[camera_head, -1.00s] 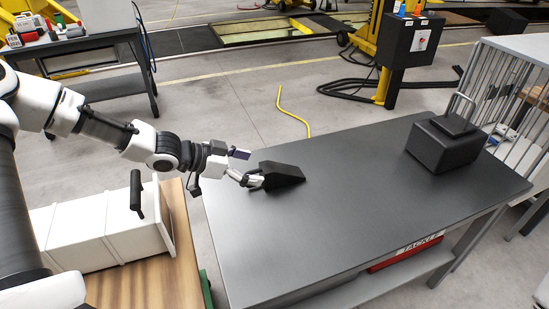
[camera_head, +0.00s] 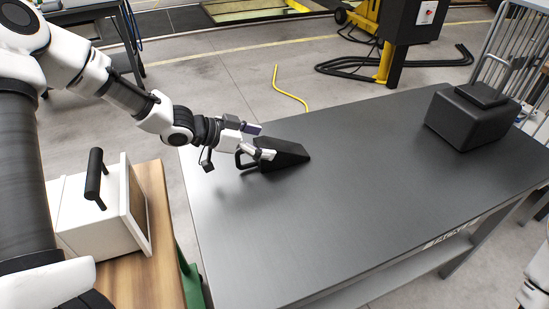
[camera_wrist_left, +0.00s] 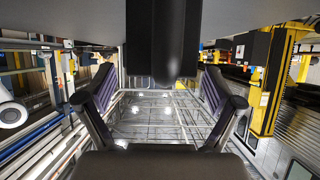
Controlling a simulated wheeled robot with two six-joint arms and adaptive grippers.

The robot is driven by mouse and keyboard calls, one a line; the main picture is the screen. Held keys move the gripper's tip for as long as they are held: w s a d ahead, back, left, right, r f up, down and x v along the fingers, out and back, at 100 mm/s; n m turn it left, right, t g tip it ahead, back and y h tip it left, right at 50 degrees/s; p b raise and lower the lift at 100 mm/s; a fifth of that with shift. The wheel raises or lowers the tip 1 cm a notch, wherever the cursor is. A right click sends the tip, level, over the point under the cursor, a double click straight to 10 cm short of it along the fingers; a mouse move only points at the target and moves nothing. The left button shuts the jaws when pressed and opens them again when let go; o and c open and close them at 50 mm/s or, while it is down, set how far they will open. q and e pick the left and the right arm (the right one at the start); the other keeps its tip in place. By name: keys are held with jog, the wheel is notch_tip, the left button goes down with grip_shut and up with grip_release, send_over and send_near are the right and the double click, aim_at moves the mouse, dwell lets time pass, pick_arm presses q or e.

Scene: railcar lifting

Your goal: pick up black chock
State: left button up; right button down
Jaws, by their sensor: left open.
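The black chock (camera_head: 286,153) is a dark wedge with a loop handle (camera_head: 240,159) on its left end. It lies on the left far part of the dark grey table (camera_head: 340,215). My left gripper (camera_head: 263,142) is open at the handle end of the chock, with one white-tipped finger in front of the chock's left part. I cannot tell if it touches. The left wrist view shows both fingers spread apart, with a dark shape (camera_wrist_left: 162,45) at top centre that I cannot identify for sure. My right gripper is out of view.
A black box-like block (camera_head: 468,117) stands at the table's far right, by a metal rack (camera_head: 510,48). A white case (camera_head: 90,222) with a black handle sits on a wooden surface at left. The table's middle and front are clear.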

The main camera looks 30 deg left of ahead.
aim_at(289, 153)
pick_arm(q)
jog(key=x, duration=0.3)
jog(key=shift+w+f+b, duration=0.2)
jog(key=shift+w+b, duration=0.05)
jog(key=shift+b, duration=0.05)
jog(key=shift+s+r, duration=0.15)
jog(key=shift+c, duration=0.4)
grip_shut()
